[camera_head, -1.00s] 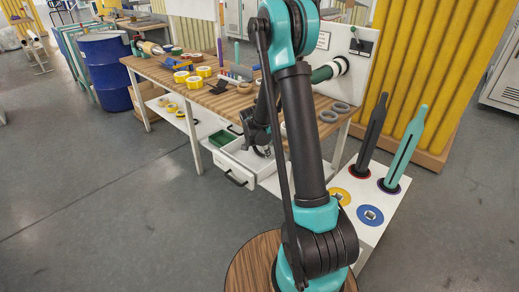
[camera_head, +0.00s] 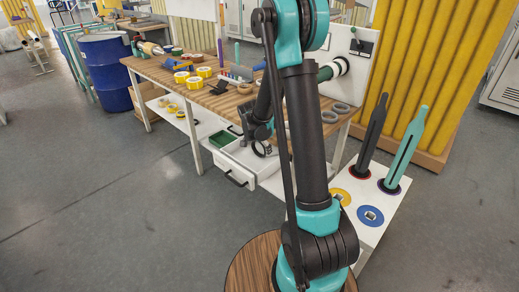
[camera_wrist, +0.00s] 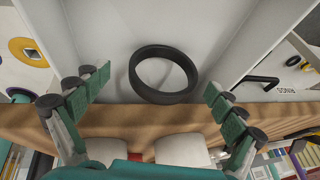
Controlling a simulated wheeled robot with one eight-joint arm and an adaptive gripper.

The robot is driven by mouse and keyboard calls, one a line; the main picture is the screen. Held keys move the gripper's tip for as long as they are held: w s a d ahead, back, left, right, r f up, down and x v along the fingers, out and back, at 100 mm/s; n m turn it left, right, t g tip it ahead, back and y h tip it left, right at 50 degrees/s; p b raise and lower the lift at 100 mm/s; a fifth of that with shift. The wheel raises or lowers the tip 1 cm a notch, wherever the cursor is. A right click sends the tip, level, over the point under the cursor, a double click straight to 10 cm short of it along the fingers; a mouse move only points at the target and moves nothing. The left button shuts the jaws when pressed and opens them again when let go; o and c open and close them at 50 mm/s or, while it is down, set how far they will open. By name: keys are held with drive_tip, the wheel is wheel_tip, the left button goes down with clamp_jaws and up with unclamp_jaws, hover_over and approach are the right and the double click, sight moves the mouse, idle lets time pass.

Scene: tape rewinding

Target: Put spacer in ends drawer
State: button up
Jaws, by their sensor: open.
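The spacer, a black ring (camera_wrist: 163,97), shows over the white interior of the open drawer (camera_wrist: 110,30) in the wrist view. It looks free of the fingers, but I cannot tell how it rests. My gripper (camera_wrist: 158,98) is open, with a green-padded finger on each side of the ring and gaps between. In the head view the ring (camera_head: 262,149) shows just below my gripper (camera_head: 256,136), at the pulled-out drawer (camera_head: 243,176). The label beside the handle (camera_wrist: 258,80) is upside down and hard to read.
The wooden tabletop edge (camera_wrist: 120,120) runs close below the fingers in the wrist view. Grey rings (camera_head: 335,111) and yellow tape rolls (camera_head: 190,80) lie on the workbench (camera_head: 215,103). A white stand (camera_head: 385,203) with upright spindles is at right.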

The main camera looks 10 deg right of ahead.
drive_tip(key=v, duration=0.8)
drive_tip(key=s+d+n+y, duration=0.1)
drive_tip(key=s+n, duration=0.4)
drive_tip(key=s, duration=0.9)
drive_tip(key=s+d+f+n+y, duration=0.1)
drive_tip(key=s+n, duration=0.5)
drive_tip(key=s, duration=0.8)
drive_tip(key=shift+s+d+f, duration=0.15)
drive_tip(key=shift+s+d, duration=0.05)
drive_tip(key=shift+d, duration=0.55)
drive_tip(key=shift+c, duration=0.2)
